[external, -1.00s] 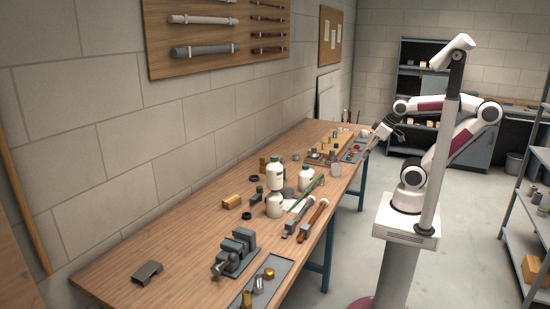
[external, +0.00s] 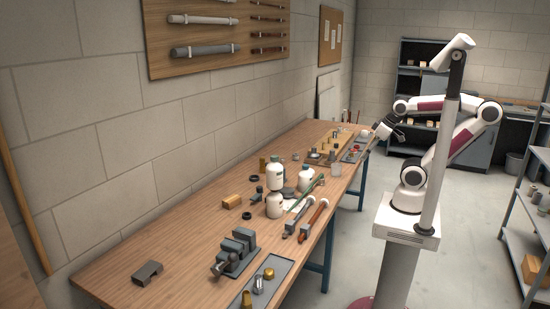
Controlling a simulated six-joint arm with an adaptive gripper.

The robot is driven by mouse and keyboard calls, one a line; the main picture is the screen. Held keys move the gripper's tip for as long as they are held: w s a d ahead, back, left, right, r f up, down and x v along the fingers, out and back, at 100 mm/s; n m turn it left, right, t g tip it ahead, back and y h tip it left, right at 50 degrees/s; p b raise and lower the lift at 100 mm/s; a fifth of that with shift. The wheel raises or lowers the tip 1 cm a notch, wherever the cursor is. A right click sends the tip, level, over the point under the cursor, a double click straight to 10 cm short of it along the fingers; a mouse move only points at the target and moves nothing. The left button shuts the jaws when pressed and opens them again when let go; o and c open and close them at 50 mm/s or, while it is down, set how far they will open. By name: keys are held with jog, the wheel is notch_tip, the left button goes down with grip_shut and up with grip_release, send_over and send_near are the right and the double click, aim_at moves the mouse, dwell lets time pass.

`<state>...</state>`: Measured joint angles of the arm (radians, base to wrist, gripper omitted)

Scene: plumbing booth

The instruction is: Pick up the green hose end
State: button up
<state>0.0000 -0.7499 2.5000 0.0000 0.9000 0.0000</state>
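A thin green length, which looks like the green hose (external: 308,191), lies slanting on the workbench among bottles and tools. Its far end is near a white bottle (external: 305,178); I cannot tell which part is the hose end. My gripper (external: 376,139) is small and dark in this view. It is over the right edge of the bench toward the far end, well away from the green hose and apart from it. I see nothing held in it, but its fingers are too small to tell open from shut.
The workbench (external: 188,240) runs along the wall. Stacked white bottles (external: 275,190) stand left of the hose, and red-handled tools (external: 314,218) lie in front. A grey vise (external: 236,252) and a tray (external: 287,272) are nearer. A parts board (external: 322,158) lies beyond.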

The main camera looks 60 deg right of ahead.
jog(key=shift+o, duration=0.2)
jog(key=w+d+f+n+t+h, duration=0.1)
jog(key=w+d+f+h, duration=0.15)
jog(key=w+d, duration=0.55)
jog(key=w+d+f+n+t+h, duration=0.1)
jog(key=w+d+f, duration=0.3)
jog(key=w+d, duration=0.4)
jog(key=w+f+n+t+y, duration=0.1)
jog(key=f, duration=0.3)
jog(key=w+d+f+n+t+y, duration=0.1)
jog(key=w+f+y, duration=0.1)
jog(key=f, duration=0.2)
jog(key=w+f+n+t+y, duration=0.1)
jog(key=f, duration=0.3)
jog(key=shift+w+d+f+n+y, duration=0.2)
jog(key=shift+w+n+y, duration=0.1)
jog(key=shift+y, duration=0.05)
jog(key=shift+s+a+f+t+y, duration=0.3)
jog(key=shift+a+f+t+y, duration=0.1)
jog(key=shift+a+f+y, duration=0.25)
jog(key=shift+s+a+f+t+y, duration=0.4)
jog(key=shift+s+a+t+y, duration=0.15)
jog(key=shift+y, duration=0.2)
jog(key=shift+s+a+r+t+y, duration=0.15)
jog(key=shift+s+a+t+y, duration=0.4)
jog(key=shift+s+a+y, duration=0.15)
jog(key=shift+s+a+r+m+t+y, duration=0.15)
jog(key=shift+s+r+m+t+y, duration=0.2)
jog(key=shift+m+t, duration=0.2)
